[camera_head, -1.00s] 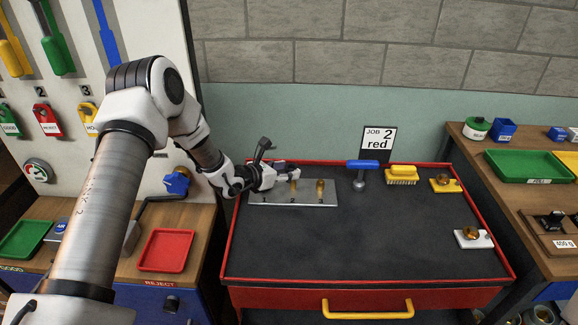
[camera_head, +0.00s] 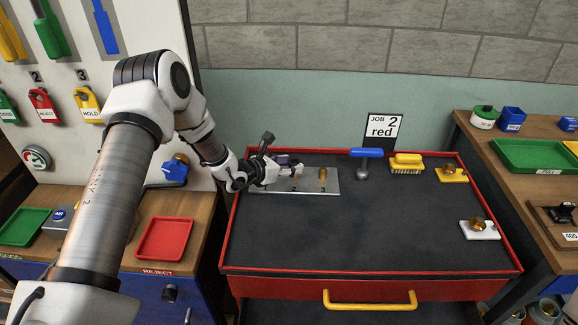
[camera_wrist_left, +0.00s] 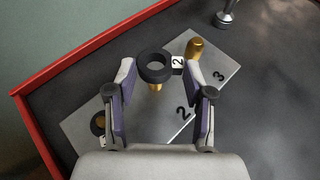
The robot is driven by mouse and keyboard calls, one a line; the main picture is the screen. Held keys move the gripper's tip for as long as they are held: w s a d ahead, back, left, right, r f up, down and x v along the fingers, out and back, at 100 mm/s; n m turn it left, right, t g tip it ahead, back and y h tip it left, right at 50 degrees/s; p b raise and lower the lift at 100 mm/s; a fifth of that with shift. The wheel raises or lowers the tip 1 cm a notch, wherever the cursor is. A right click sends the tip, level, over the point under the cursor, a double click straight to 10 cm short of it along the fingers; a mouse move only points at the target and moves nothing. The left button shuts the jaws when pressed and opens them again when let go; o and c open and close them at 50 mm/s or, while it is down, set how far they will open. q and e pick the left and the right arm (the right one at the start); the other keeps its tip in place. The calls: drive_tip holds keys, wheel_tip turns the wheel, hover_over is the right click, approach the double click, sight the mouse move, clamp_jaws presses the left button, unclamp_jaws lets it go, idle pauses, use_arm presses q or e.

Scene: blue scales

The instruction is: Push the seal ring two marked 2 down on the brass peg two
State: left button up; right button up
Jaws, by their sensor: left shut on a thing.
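The grey plate (camera_wrist_left: 85,122) carries brass pegs and printed numbers; it also shows in the head view (camera_head: 330,188). My left gripper (camera_wrist_left: 160,68) is shut on the black seal ring two (camera_wrist_left: 143,66), with its white tag marked 2 (camera_wrist_left: 178,62) at the right fingertip. The ring is over brass peg two (camera_wrist_left: 155,88), whose brass shows just below the ring. I cannot tell whether the peg tip is inside the hole. In the head view my left gripper (camera_head: 297,168) is low over the plate and hides most of the ring. My right gripper is out of view.
Brass peg three (camera_wrist_left: 195,48) stands bare close to the right finger. A black ring (camera_wrist_left: 98,122) sits around peg one. A blue-handled tool (camera_head: 366,160), a yellow brush (camera_head: 406,163) and brass parts stand right. The bench middle is clear.

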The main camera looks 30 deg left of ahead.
sight(289, 182)
use_arm(q)
drive_tip(key=shift+f, duration=0.1)
idle(0.4)
drive_tip(key=shift+w+b, duration=0.1)
drive_tip(key=shift+b, duration=0.25)
drive_tip(key=shift+f+b, duration=2.15)
drive_tip(key=shift+b, duration=0.1)
idle(0.6)
drive_tip(key=o, duration=0.9)
